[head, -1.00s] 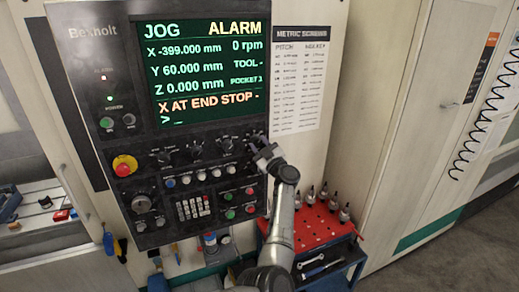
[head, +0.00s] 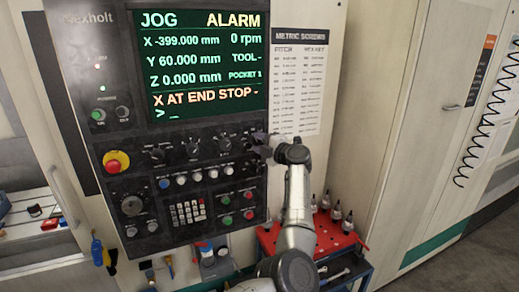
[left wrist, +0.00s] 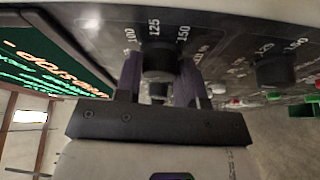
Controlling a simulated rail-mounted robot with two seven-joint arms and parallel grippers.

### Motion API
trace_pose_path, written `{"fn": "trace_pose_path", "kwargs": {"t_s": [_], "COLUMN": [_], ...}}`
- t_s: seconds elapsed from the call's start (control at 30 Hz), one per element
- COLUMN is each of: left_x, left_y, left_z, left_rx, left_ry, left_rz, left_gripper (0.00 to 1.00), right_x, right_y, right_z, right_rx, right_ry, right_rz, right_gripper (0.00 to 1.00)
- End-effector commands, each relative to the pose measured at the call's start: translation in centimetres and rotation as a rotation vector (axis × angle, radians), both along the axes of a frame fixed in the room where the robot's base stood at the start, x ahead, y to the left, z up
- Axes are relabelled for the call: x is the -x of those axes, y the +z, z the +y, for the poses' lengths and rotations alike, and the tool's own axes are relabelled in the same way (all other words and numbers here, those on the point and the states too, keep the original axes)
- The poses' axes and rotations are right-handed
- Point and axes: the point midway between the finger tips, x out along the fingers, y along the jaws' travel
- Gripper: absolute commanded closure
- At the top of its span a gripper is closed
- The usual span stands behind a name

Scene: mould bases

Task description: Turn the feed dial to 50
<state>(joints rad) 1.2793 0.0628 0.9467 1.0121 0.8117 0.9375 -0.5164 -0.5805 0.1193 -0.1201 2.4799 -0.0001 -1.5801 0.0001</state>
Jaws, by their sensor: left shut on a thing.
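A row of black dials runs under the screen on the dark control panel (head: 170,235). My left gripper (head: 258,146) is at the right end of that row and covers the dial there in the head view. In the left wrist view, its two fingers (left wrist: 160,78) are shut on the sides of a black dial (left wrist: 160,58). The marks 100, 125 and 150 show around this dial. Its pointer and its name cannot be read, so I cannot tell its setting. A second dial (left wrist: 276,70) stands to the right in that view. My right gripper is not in view.
The screen (head: 202,62) reads JOG, ALARM and X AT END STOP. A red emergency button (head: 116,161) and several small buttons are left of and below the gripper. A red tool tray (head: 330,230) with several holders stands at lower right.

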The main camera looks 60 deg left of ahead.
Motion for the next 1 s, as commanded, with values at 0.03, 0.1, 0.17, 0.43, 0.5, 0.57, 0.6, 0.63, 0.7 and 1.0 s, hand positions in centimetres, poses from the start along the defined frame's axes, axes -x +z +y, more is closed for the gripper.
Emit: {"fn": "trace_pose_path", "kwargs": {"t_s": [0.03, 0.1, 0.17, 0.43, 0.5, 0.57, 0.6, 0.63, 0.7, 1.0], "left_x": [0.0, 0.0, 0.0, 0.0, 0.0, 0.0, 0.0, 0.0, 0.0, 0.0], "left_y": [-0.2, -0.1, -0.1, 0.0, 0.1, 0.1, 0.1, 0.1, 0.1, 0.2], "left_z": [0.0, 0.0, 0.0, 0.0, 0.0, 0.0, 0.0, 0.0, 0.0, 0.0], "left_rx": [0.007, 0.016, 0.023, 0.046, 0.049, 0.052, 0.053, 0.053, 0.055, 0.056], "left_ry": [-0.001, -0.001, -0.001, -0.001, -0.001, -0.001, -0.002, -0.002, -0.002, -0.002], "left_rz": [-0.037, -0.089, -0.127, -0.253, -0.273, -0.286, -0.293, -0.297, -0.305, -0.311], "left_gripper": [0.88, 0.88, 0.88, 0.88, 0.88, 0.88, 0.88, 0.88, 0.88, 0.88], "right_x": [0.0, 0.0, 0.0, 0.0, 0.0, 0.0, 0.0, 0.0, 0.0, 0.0], "right_y": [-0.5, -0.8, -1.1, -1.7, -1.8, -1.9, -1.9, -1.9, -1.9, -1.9], "right_z": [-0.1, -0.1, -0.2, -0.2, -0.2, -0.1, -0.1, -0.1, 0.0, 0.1], "right_rx": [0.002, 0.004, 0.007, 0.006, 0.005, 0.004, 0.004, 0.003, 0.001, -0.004], "right_ry": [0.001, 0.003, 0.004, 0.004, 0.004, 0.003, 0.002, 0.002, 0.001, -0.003], "right_rz": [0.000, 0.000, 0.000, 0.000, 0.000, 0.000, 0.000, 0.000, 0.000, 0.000], "right_gripper": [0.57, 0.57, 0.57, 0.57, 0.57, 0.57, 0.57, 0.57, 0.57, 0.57]}}
